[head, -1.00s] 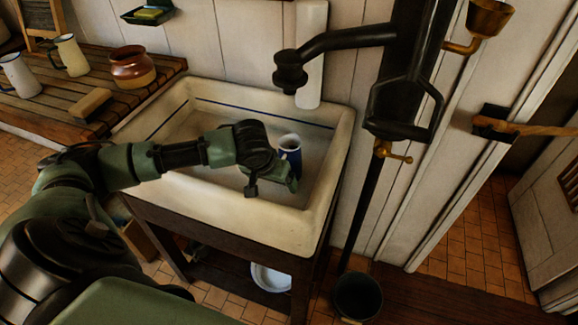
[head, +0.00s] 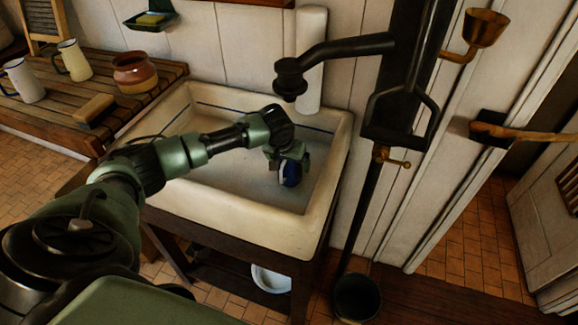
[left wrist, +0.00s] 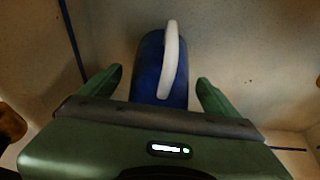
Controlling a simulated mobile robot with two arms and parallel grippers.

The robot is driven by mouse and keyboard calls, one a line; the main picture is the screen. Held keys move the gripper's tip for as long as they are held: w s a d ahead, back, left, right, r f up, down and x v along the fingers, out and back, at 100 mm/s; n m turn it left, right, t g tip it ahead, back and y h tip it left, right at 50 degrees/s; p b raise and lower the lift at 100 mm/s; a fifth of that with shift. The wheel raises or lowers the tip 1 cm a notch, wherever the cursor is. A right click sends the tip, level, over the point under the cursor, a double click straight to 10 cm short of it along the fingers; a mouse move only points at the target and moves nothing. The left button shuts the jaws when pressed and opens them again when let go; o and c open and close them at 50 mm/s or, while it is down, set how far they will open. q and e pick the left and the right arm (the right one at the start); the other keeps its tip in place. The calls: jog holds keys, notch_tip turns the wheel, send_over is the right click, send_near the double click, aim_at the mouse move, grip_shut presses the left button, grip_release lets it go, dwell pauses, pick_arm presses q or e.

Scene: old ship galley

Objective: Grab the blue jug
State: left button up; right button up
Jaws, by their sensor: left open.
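The blue jug (head: 290,174) is in the white sink (head: 226,200), partly hidden by my left gripper (head: 287,164) in the head view. The left gripper is above the jug, pointing down. In the left wrist view the blue jug (left wrist: 150,68) with its white handle (left wrist: 170,60) lies between the two green fingers of my left gripper (left wrist: 160,92). The fingers are open, one on each side, with gaps between them and the jug. My right gripper is not in view.
A black pump (head: 400,100) with a spout (head: 340,47) overhangs the sink's back right. The sink walls surround the jug. A wooden drainboard (head: 60,105) at left holds two cream mugs, a brown pot (head: 134,74) and a block. A dark bucket (head: 357,297) stands below right.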

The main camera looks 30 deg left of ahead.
pick_arm(q)
jog(key=shift+f, duration=0.25)
jog(key=c, duration=1.8)
jog(key=shift+w+r, duration=0.1)
grip_shut()
jog(key=shift+r, duration=0.25)
